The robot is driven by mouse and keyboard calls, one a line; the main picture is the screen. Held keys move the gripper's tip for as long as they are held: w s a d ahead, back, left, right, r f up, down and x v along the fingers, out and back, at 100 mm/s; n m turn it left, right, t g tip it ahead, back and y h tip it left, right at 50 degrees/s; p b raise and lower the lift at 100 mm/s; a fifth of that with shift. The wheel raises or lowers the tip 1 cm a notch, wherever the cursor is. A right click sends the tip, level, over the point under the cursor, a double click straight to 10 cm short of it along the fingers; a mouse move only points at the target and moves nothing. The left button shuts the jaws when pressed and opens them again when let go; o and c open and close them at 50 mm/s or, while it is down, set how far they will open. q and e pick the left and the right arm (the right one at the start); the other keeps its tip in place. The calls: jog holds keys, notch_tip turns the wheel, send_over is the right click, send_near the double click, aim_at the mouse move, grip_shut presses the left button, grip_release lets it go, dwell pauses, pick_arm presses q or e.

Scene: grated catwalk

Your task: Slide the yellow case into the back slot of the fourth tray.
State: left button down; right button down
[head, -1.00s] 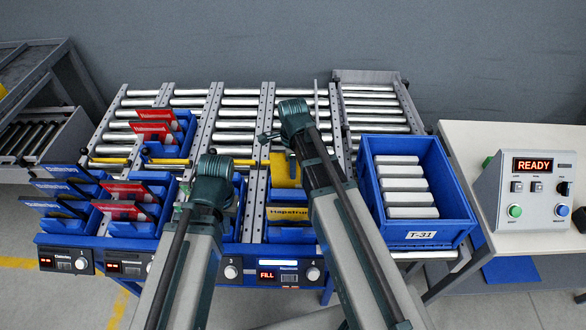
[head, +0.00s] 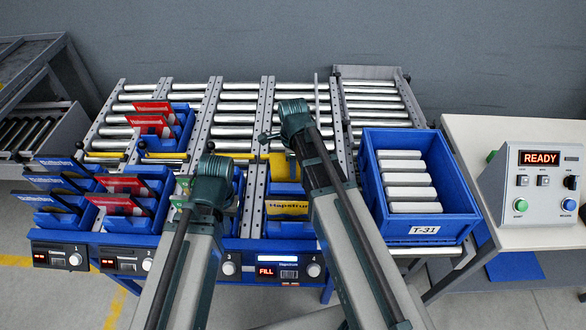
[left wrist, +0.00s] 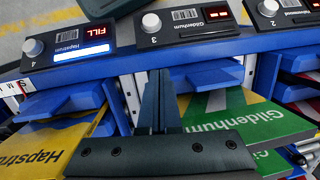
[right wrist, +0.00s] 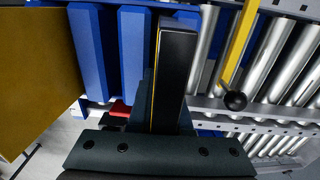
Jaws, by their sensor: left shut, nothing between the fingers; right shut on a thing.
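My right gripper (right wrist: 165,112) is shut on the yellow case (right wrist: 176,80), seen nearly edge-on as dark with a thin yellow edge. In the head view the yellow case (head: 284,166) shows at the back of the fourth tray (head: 288,230), partly behind my right arm. Whether its lower edge is inside the back slot I cannot tell. Another yellow case (head: 287,207), labelled Hapstrum, stands tilted in front of it in that tray. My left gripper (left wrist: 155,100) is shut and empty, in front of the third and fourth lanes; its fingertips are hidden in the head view.
A green Gildenhum case (left wrist: 245,122) sits in the third tray beside my left gripper. Trays with red cases (head: 150,124) and dark-blue cases stand to the left. A blue T-31 crate (head: 424,230) stands right of my right arm. The READY console (head: 539,158) is farther right.

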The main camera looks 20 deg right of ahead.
jog(key=c, duration=0.8)
grip_release()
jog(key=shift+o, duration=0.3)
jog(key=o, duration=0.4)
jog(key=shift+r, duration=0.1)
jog(key=shift+r+p, duration=3.9)
jog(key=shift+p, duration=0.1)
